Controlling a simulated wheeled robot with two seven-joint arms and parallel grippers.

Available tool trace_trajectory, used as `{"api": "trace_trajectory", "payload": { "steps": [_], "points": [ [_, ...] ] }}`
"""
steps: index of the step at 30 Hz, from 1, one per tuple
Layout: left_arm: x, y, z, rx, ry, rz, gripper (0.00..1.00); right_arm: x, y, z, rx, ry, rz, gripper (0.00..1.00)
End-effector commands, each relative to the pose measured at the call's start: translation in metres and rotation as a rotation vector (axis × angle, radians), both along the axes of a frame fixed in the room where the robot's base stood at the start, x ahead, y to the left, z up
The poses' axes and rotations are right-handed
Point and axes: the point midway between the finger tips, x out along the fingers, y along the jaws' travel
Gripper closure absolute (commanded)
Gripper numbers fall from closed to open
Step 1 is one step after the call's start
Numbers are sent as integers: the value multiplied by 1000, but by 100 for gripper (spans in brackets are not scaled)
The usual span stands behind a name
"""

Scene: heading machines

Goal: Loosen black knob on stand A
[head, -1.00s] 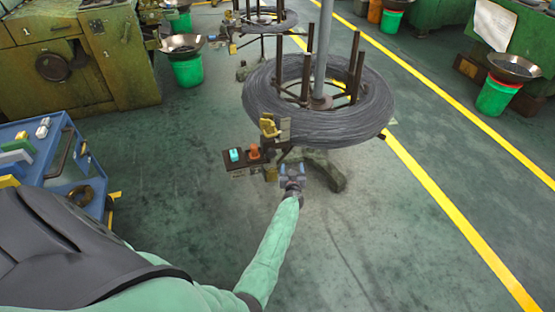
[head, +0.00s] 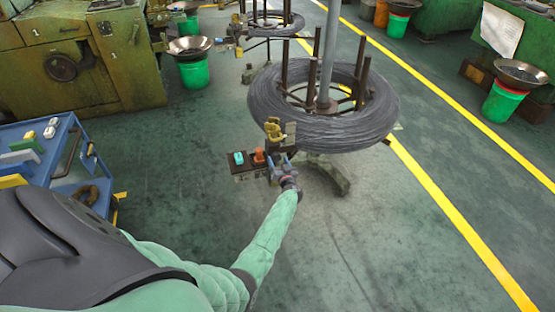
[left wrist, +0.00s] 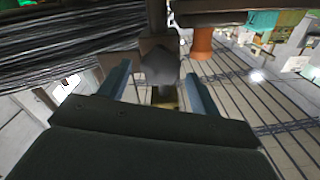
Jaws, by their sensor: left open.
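The nearest stand carries a big coil of dark wire (head: 325,128) around a grey post; no letter shows on it. My left gripper (head: 280,162) is at the low bracket under the coil's front left edge. In the left wrist view, its two blue-grey fingers (left wrist: 158,72) are open. A dark, faceted black knob (left wrist: 160,66) shows between the finger ends, with a gap on each side. A brassy piece shows below the knob. In the head view the gripper hides the knob. My right gripper is out of view.
A small box with a teal button (head: 238,158) and an orange button (head: 259,155) sits just left of the gripper. A yellow part (head: 273,130) stands above it. A blue cart (head: 62,150) is at left.

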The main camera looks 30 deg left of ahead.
Motion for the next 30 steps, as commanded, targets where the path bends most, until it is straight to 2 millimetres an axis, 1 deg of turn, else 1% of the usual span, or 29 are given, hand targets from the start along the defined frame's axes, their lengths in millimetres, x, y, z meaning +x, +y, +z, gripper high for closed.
{"api": "trace_trajectory", "payload": {
  "steps": [1, 3, 6, 15, 16, 20, 21, 22, 23, 30],
  "points": [
    [5, 5, 1, 2, 1, 0, 37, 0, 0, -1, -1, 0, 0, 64],
    [8, 9, 1, 1, 0, 0, 37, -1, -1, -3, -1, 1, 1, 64],
    [11, 13, 0, 0, 0, -1, 37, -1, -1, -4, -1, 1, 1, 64],
    [13, 15, 0, -1, -1, -1, 37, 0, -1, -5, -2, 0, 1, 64],
    [13, 15, 0, -1, -1, -1, 39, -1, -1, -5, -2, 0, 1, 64],
    [13, 15, 0, -1, -1, -1, 64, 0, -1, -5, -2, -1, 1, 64],
    [13, 15, 0, -1, -1, -1, 72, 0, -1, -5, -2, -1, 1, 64],
    [13, 15, 0, -1, -1, -1, 78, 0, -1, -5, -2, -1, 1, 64],
    [13, 15, 0, -1, -1, -1, 81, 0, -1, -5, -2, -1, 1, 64],
    [13, 14, 0, -12, -12, -1, 81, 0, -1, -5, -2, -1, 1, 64]
  ]
}}
